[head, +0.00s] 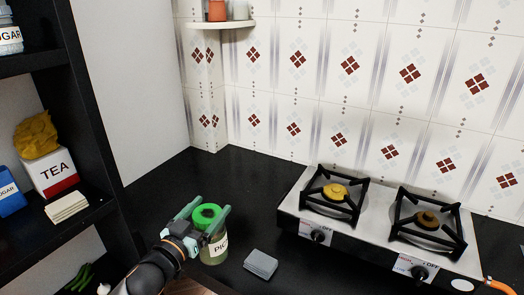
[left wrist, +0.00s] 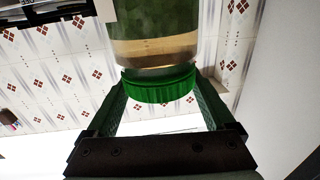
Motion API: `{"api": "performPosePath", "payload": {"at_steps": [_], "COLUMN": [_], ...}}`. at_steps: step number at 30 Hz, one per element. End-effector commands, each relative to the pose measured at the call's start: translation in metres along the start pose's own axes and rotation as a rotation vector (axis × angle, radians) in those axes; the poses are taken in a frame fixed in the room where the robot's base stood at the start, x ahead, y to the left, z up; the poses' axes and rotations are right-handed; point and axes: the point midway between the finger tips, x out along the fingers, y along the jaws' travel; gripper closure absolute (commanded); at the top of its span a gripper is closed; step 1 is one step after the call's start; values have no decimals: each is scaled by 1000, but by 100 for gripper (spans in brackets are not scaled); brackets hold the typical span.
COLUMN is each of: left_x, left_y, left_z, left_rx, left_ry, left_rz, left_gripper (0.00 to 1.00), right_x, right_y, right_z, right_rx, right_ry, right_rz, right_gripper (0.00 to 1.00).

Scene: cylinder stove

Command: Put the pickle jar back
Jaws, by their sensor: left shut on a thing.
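The pickle jar (head: 214,250) has a green lid and a pale label reading "PIC". In the head view it is upright at the black counter, left of the stove. My left gripper (head: 203,217) is shut on the jar at its green lid, one finger on each side. In the left wrist view the green lid (left wrist: 160,86) sits between the two fingers (left wrist: 162,98), with the jar's glass and yellowish liquid beyond it. I cannot tell whether the jar touches the counter. My right gripper is not in view.
A stove (head: 375,230) with two burners stands right of the jar. A grey block (head: 260,264) lies close to the jar's right. Black shelves (head: 98,150) at left hold a tea box (head: 55,174) and sugar containers. A small corner shelf (head: 222,24) holds jars. Counter behind the jar is clear.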

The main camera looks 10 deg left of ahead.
Motion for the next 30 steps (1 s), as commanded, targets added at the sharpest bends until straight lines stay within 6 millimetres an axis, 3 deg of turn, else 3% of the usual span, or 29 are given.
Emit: {"api": "performPosePath", "payload": {"at_steps": [8, 12, 18, 24, 30], "left_x": [-17, -38, -68, -82, -90], "left_y": [22, 32, 36, 36, 37], "left_z": [-47, -78, -109, -115, -90], "left_rx": [22, 24, 11, -5, -27], "left_ry": [13, 14, 14, 9, 14], "left_rz": [-66, -130, -209, -243, -248], "left_gripper": [100, 100, 100, 100, 100], "right_x": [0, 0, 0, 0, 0], "right_y": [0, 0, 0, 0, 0], "right_z": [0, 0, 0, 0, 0], "right_rx": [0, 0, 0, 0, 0], "right_ry": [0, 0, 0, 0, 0], "right_rz": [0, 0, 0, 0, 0], "right_gripper": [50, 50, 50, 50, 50]}}
